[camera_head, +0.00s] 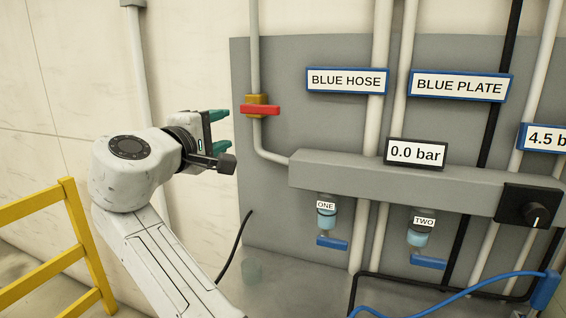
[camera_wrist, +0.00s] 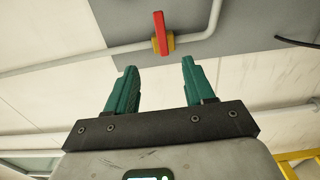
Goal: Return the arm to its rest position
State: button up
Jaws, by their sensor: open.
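My arm reaches up from the bottom left in the head view. My gripper (camera_head: 222,130) has green fingers and stands left of the red valve handle, apart from it. In the wrist view my gripper (camera_wrist: 158,88) is open, with nothing between its fingers. The red handle (camera_head: 260,110) lies level across a yellow valve body (camera_head: 256,99) on a white pipe. The handle also shows in the wrist view (camera_wrist: 159,32), beyond the fingertips.
A grey panel (camera_head: 273,196) carries signs, a gauge reading 0.0 bar (camera_head: 416,152), a black knob (camera_head: 530,210) and two blue-handled outlets, ONE (camera_head: 326,216) and TWO (camera_head: 420,238). A yellow railing (camera_head: 75,225) stands at the left. A blue hose (camera_head: 455,300) runs at the lower right.

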jog(key=s+d+f+m+g+y, duration=0.1)
jog(key=d+f+m+g, duration=0.1)
jog(key=d+f, duration=0.55)
jog(key=s+d+f+m+g+y, duration=0.15)
jog(key=d+f, duration=0.25)
jog(key=f, duration=0.7)
jog(key=s+d+f+m+g, duration=0.1)
jog(key=d+f+g, duration=0.3)
jog(key=f, duration=0.6)
jog(key=s+d+f+m+g+y, duration=0.2)
jog(key=s+d+f+m, duration=0.3)
jog(key=s+d+f, duration=0.8)
jog(key=s+d+f+m+g, duration=0.1)
jog(key=s+d+f+g, duration=0.1)
jog(key=s, duration=0.8)
jog(key=s+d+f+m+g+y, duration=0.1)
jog(key=s+d+f, duration=0.4)
jog(key=s, duration=0.5)
jog(key=s+d+f+m+g+b, duration=0.1)
jog(key=s+d+f+m+g, duration=0.2)
jog(key=s+f, duration=0.3)
jog(key=s+d, duration=0.1)
jog(key=s, duration=0.4)
jog(key=shift+f, duration=0.2)
